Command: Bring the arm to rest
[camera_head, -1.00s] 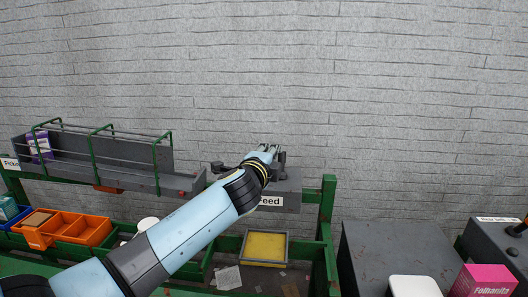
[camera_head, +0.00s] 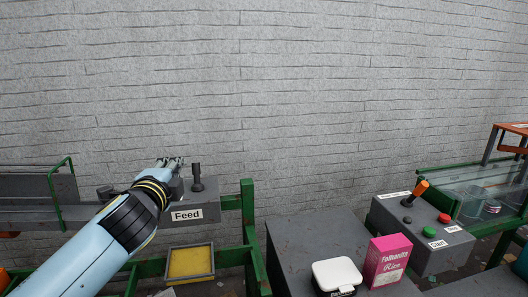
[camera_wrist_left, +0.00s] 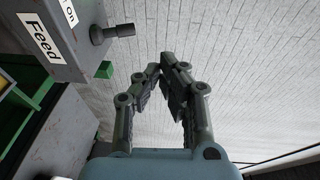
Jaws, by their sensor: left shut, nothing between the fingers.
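My left arm comes in from the lower left in the head view. My left gripper (camera_head: 172,163) is at its end, in front of the grey Feed box (camera_head: 186,215) and to the left of that box's upright black lever (camera_head: 197,177). In the left wrist view the gripper's fingers (camera_wrist_left: 160,72) meet at their tips, shut with nothing between them. The Feed box (camera_wrist_left: 62,38) and its lever (camera_wrist_left: 112,33) show at the upper left there, apart from the fingers. My right gripper is not in view.
A yellow-bottomed tray (camera_head: 190,279) lies below the Feed box. A grey block (camera_head: 300,240) stands right of it, with a white container (camera_head: 337,274) and a pink box (camera_head: 387,262) in front. A control box (camera_head: 425,235) has an orange-handled lever and red and green buttons.

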